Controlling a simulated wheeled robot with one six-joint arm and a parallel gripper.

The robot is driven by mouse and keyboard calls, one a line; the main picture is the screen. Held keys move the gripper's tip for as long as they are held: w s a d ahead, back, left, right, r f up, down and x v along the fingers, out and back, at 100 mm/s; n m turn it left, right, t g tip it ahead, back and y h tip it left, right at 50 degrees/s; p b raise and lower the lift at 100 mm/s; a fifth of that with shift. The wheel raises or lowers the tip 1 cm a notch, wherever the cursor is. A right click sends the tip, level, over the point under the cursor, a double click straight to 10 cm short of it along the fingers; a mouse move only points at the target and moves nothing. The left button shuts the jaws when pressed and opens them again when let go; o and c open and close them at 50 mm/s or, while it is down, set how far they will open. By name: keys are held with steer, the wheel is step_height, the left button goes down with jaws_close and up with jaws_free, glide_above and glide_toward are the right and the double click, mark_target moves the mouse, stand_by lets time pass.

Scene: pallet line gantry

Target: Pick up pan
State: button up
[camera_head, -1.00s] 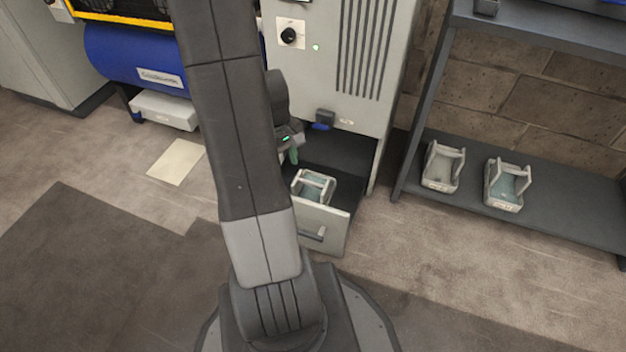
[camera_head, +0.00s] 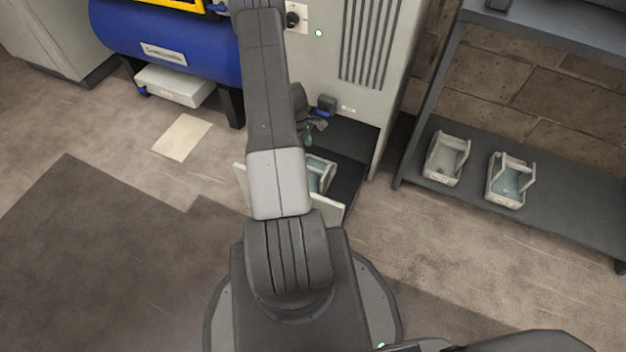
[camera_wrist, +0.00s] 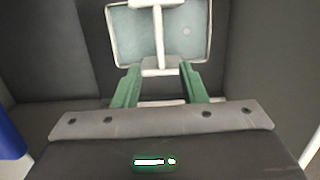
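The pan (camera_head: 321,171) is a pale open tray with a teal inside and a raised handle. It sits in the open drawer (camera_head: 345,185) of the grey cabinet, partly hidden by my arm. In the wrist view the pan (camera_wrist: 126,42) lies straight ahead, its white handle bar running down the middle. My gripper (camera_wrist: 158,72) is open, with its two green fingers apart and pointing at the pan's near side, one on each side of the handle line. I cannot tell whether they touch it. In the head view my gripper (camera_head: 308,134) is mostly hidden behind my arm.
Two similar pans, one grey (camera_head: 447,160) and one teal inside (camera_head: 509,184), stand on the low dark shelf (camera_head: 560,215) at the right. A blue tank (camera_head: 165,35) and a white box (camera_head: 174,86) are at the left.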

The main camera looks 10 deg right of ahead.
mark_target(311, 167)
steer(key=f+b, duration=0.1)
steer(key=f, duration=0.3)
steer(key=d+f+b, duration=0.1)
steer(key=f, duration=0.3)
steer(key=s+d+f+b, duration=0.1)
steer(key=f+b, duration=0.1)
steer(key=f, duration=0.3)
steer(key=shift+s, duration=0.1)
jaws_close()
